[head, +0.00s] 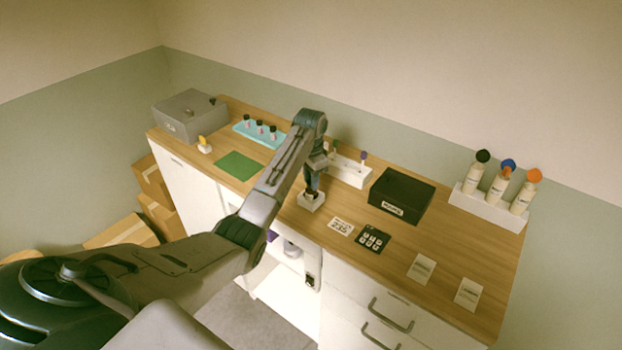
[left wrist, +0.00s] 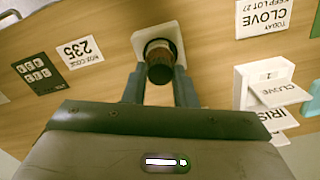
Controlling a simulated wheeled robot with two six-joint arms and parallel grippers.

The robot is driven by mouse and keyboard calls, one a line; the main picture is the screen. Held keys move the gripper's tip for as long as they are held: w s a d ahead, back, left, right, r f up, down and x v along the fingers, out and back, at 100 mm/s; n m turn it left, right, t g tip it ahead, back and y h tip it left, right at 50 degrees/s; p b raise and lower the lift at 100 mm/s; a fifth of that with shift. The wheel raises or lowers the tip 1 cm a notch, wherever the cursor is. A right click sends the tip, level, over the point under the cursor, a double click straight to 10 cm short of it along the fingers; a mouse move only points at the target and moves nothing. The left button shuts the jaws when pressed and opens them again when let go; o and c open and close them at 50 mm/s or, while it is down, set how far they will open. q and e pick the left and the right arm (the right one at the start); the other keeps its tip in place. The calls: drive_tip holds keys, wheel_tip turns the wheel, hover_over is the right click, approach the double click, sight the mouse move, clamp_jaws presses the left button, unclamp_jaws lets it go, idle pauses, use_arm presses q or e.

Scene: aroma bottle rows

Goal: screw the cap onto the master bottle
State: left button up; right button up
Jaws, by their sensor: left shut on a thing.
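My left gripper (head: 313,190) is over the middle of the wooden counter, pointing down at a small white square holder (head: 312,203). In the left wrist view, a brown master bottle (left wrist: 162,47) stands in the white holder (left wrist: 140,42), with a dark round cap (left wrist: 160,74) at its top. The fingers of my left gripper (left wrist: 159,92) are on both sides of the cap and shut on it. The cap is in line with the bottle's top; I cannot tell how tightly it sits. My right gripper is not in view.
A card marked 235 (head: 341,226), a keypad (head: 372,239) and a black box (head: 402,194) are right of the holder. A white rack with droppers (head: 349,173) is behind. A green mat (head: 239,166) lies left. A bottle rack (head: 487,207) stands far right.

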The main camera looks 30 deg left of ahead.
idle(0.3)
use_arm(q)
drive_tip(key=m, duration=1.8)
drive_tip(key=o, duration=0.8)
drive_tip(key=shift+o, duration=0.3)
